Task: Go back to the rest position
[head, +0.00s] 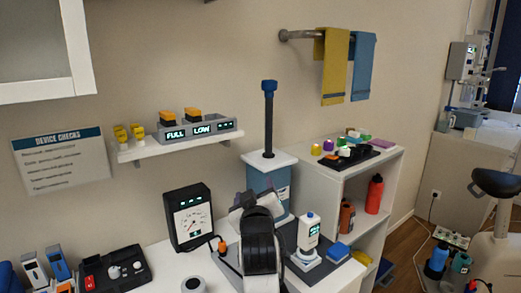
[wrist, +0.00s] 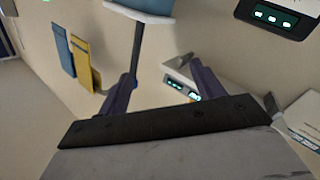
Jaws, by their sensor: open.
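My gripper (wrist: 157,72) shows in the wrist view as two dark fingers standing well apart, with nothing held between them. Behind the gap are a pale wall and a wall shelf. In the head view my arm (head: 260,245) rises at the lower middle, in front of the counter and the blue-and-white container with a tall post (head: 269,120). I cannot make out the fingertips in the head view. The post also shows in the wrist view (wrist: 136,45), close by the left finger in the picture.
A dial gauge (head: 188,218) stands left of my arm, and a white device (head: 308,235) stands on the right. Above are a wall shelf (head: 190,142) with display units and a towel rail with a yellow towel (head: 334,65) and a blue towel (head: 362,65).

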